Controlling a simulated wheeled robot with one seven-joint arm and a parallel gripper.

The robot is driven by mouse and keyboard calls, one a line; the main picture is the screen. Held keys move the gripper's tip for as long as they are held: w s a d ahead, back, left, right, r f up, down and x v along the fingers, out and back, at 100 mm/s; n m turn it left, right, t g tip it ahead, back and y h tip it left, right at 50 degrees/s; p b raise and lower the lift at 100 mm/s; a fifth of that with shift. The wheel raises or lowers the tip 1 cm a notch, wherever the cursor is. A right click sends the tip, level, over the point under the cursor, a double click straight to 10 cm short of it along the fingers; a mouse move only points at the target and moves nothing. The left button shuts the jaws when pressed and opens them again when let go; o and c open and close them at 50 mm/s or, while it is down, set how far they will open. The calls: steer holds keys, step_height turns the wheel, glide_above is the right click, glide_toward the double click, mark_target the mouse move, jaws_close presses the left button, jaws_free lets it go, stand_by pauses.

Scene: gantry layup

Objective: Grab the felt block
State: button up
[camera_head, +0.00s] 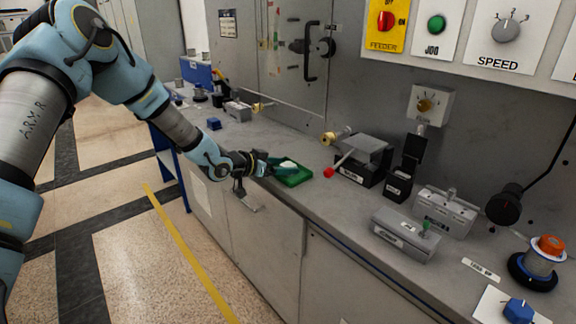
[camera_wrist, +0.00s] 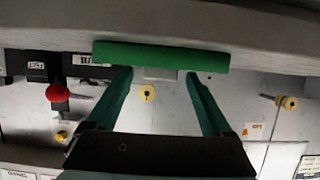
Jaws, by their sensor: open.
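Whether either finger touches the block cannot be told.
A lever with a red ball knob (camera_head: 328,172) and a dark-based metal block (camera_head: 361,160) stand right of the tray. A brass knob (camera_head: 328,138) is behind it. A blue knob (camera_head: 214,123) is farther left on the counter (camera_head: 300,205). The aisle floor is clear.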

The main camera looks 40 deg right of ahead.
steer(key=shift+d+f, duration=0.15)
steer(key=shift+d, duration=0.1)
steer(key=shift+c, duration=0.2)
jaws_close()
stand_by(0.4)
